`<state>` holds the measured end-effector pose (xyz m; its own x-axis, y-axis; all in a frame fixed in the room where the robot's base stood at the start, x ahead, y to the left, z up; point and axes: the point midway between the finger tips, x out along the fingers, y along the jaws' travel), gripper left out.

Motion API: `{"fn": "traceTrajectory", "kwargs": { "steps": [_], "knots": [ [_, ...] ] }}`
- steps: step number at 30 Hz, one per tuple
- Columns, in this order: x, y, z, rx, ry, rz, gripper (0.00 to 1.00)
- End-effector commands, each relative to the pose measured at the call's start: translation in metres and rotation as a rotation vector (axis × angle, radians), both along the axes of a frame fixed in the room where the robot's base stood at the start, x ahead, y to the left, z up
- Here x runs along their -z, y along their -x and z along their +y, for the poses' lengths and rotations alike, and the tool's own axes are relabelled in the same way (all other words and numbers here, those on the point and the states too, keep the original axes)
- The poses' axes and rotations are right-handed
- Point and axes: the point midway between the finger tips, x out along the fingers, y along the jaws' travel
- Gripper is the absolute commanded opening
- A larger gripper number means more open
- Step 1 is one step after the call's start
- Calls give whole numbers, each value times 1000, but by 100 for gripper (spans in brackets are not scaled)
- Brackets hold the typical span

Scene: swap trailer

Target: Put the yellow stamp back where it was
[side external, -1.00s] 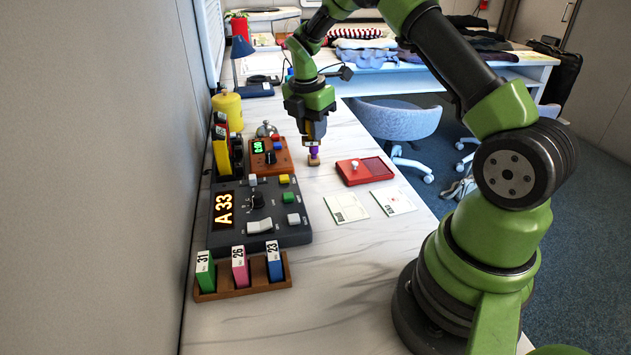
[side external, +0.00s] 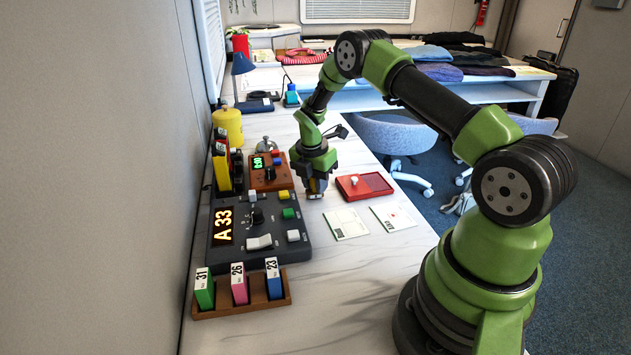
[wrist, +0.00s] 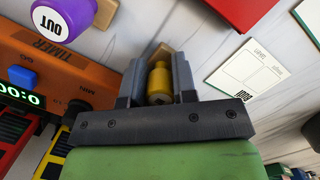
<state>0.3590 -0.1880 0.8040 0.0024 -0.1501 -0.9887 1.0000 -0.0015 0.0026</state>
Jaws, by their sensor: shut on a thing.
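The yellow stamp (wrist: 159,80) is between the jaws of my gripper (wrist: 156,82) in the wrist view, its wooden base beyond the fingertips. In the side view my gripper (side external: 315,187) points down, low over the white counter, between the orange timer box and the red ink pad. The stamp is mostly hidden there; I cannot tell if its base touches the counter. A purple stamp marked OUT (wrist: 62,22) stands near the timer in the wrist view. In the side view my gripper seems to hide it.
The orange timer box (side external: 268,176) is close on the left, with a dark control panel (side external: 225,243) in front. The red ink pad (side external: 372,183) lies right. Two white cards (side external: 347,224) (side external: 393,217) lie nearer. A card rack (side external: 243,303) stands at front left.

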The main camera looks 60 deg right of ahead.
Motion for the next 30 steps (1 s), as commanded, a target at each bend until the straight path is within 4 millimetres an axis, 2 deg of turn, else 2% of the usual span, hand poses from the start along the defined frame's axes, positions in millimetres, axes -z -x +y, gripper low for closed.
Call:
{"fn": "traceTrajectory", "kwargs": {
  "steps": [7,8,11,22,26,30],
  "knots": [
    [2,0,0,0,0,0,11],
    [3,0,0,0,0,0,28],
    [2,0,0,0,0,0,51],
    [-4,0,0,1,1,-2,51],
    [-23,-1,3,1,2,-3,51],
    [-55,-1,7,0,3,-5,51]
  ]
}}
